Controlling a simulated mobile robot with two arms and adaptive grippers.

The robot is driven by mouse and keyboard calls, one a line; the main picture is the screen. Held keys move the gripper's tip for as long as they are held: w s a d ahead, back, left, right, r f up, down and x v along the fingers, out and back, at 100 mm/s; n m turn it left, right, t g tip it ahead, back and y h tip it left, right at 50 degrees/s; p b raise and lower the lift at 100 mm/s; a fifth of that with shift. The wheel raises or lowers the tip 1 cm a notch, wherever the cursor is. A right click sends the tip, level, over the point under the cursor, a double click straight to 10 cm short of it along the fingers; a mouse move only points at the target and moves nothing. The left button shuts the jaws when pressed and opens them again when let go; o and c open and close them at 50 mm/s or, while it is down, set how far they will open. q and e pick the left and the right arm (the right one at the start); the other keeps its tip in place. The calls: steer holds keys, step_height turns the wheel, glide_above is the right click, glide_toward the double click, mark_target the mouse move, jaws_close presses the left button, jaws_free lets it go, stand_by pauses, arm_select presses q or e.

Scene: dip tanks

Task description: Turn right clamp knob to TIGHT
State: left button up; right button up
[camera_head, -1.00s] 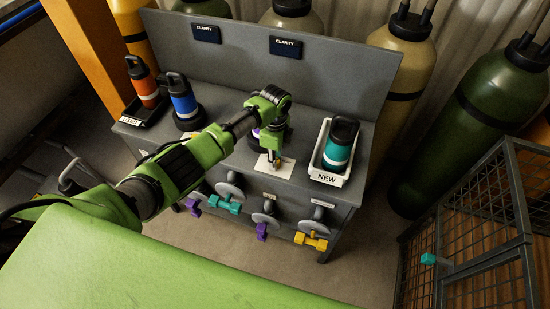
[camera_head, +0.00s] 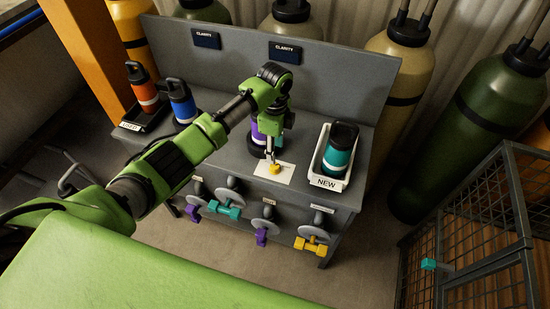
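A small yellow knob (camera_head: 275,169) stands on a white card (camera_head: 288,178) on the grey bench top, in front of a purple bottle (camera_head: 257,134). Any wording on the card is too small to read, so the knob's setting cannot be told. My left gripper (camera_head: 270,160) points down just above and behind the yellow knob. Its fingers look narrow from here; whether they are open or shut, or touch the knob, cannot be told. The purple bottle is partly hidden by my gripper. My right gripper is not in view.
A blue bottle (camera_head: 181,101) is partly behind my arm. An orange bottle (camera_head: 142,88) stands in a dark tray, a teal bottle (camera_head: 338,152) in the white NEW tray (camera_head: 328,183). Coloured valve handles line the bench front. A wire cage (camera_head: 480,225) stands at right.

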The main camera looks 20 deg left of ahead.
arm_select(q)
step_height(320, 180, up, 4)
stand_by(0.6)
